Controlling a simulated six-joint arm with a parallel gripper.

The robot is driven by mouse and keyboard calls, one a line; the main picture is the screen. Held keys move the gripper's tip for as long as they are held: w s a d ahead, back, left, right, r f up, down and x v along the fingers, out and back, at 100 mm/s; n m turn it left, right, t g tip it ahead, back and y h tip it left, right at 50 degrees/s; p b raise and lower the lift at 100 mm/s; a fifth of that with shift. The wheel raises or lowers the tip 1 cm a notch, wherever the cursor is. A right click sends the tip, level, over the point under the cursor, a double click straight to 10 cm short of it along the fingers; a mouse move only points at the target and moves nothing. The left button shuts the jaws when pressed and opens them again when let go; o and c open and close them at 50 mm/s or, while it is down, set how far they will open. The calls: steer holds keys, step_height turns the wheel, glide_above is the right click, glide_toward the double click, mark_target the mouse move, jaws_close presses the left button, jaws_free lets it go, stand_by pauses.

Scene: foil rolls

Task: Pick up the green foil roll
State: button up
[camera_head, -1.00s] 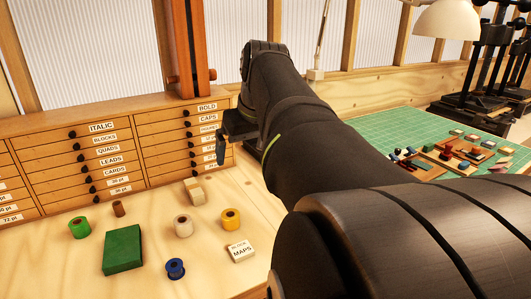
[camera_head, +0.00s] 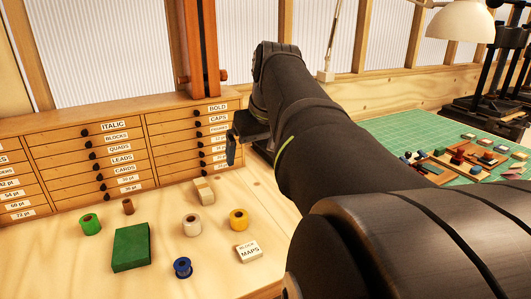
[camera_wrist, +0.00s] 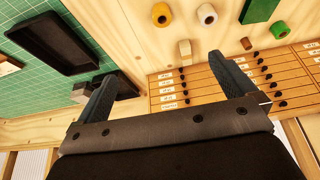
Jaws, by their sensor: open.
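The green foil roll (camera_head: 90,225) stands on the wooden bench at the left in the head view, in front of the drawer cabinet. It also shows near the right edge of the wrist view (camera_wrist: 281,30). My gripper (camera_head: 231,150) is above the bench near the right end of the cabinet, well to the right of the roll. In the wrist view its two fingers (camera_wrist: 160,75) are spread apart with nothing between them. The fingers are partly hidden by my arm in the head view.
The drawer cabinet (camera_head: 80,150) stands behind. A black tray (camera_wrist: 55,42) lies on the green mat.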

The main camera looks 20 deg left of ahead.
steer(key=c, duration=0.6)
steer(key=n+g+y, duration=0.1)
steer(key=n+g, duration=0.2)
steer(key=n, duration=0.6)
glide_above(88, 218)
steer(key=d, duration=0.2)
steer(key=f, duration=2.3)
steer(key=shift+s+a, duration=0.1)
steer(key=shift+a, duration=0.1)
steer(key=shift+d+x, duration=0.1)
steer(key=shift+x, duration=1.35)
steer(key=shift+d+x, duration=0.15)
steer(key=shift+x, duration=1.3)
